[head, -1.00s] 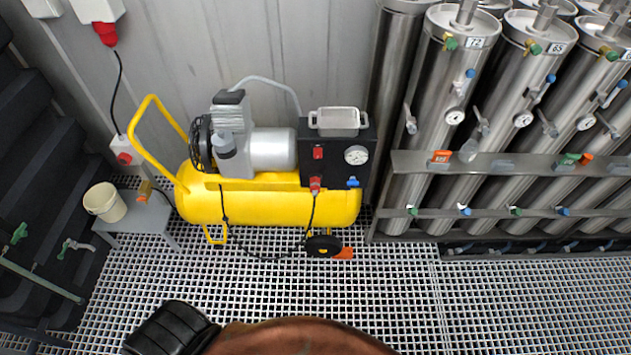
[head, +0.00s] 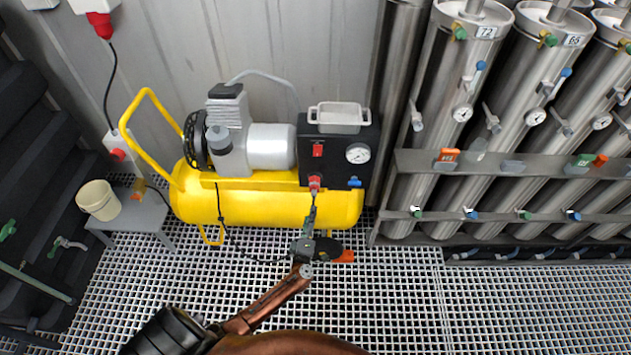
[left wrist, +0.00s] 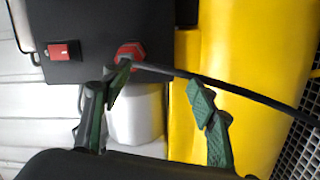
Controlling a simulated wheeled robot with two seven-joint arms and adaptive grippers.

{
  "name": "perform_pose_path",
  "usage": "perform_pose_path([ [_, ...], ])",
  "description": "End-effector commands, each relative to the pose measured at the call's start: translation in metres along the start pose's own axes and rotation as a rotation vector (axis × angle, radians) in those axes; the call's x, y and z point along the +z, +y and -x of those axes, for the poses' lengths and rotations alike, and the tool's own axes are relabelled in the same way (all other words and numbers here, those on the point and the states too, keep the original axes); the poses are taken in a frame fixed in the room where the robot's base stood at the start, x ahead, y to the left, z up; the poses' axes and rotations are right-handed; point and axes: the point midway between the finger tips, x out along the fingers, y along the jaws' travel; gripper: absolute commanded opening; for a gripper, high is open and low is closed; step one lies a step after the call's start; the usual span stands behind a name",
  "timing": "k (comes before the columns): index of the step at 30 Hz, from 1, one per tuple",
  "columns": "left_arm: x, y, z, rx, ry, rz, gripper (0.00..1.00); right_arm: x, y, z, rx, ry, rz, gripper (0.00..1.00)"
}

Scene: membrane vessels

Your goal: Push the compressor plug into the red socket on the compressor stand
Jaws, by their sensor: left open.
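The compressor's black panel (head: 343,137) carries a red fitting (head: 314,183) at its lower edge, with a black cable leading from it. I cannot tell plug from socket there, nor how deep the plug sits. In the left wrist view the red fitting (left wrist: 129,52) shows at the edge of the black box, and the black cable (left wrist: 235,88) runs right from it. My left gripper (head: 311,214) is just below the fitting, open. My right gripper is not in view.
The yellow tank (head: 265,207) lies behind my left gripper. A red switch (head: 318,150) and gauge (head: 357,154) sit on the panel. A small grey table (head: 140,215) with a bucket (head: 98,200) stands left. Steel vessels (head: 470,90) fill the right. The front grating is clear.

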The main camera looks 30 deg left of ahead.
Motion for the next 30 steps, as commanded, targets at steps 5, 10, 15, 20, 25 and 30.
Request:
perform_pose_path([
  [5, -0.004, 0.043, -0.021, 0.004, 0.097, 0.228, 0.54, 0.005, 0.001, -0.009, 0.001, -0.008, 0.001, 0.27],
  [10, -0.005, 0.053, -0.024, -0.003, 0.118, 0.287, 0.54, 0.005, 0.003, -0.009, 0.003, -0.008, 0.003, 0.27],
  [15, -0.005, 0.053, -0.024, -0.003, 0.118, 0.286, 0.54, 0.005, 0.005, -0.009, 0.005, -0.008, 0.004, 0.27],
  [20, -0.005, 0.052, -0.026, -0.003, 0.118, 0.285, 0.54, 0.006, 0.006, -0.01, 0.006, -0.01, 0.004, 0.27],
  [25, -0.006, 0.049, -0.039, -0.003, 0.118, 0.283, 0.54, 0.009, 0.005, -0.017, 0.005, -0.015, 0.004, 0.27],
  [30, -0.008, 0.048, -0.062, -0.003, 0.117, 0.283, 0.54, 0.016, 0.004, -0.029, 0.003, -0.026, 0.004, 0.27],
])
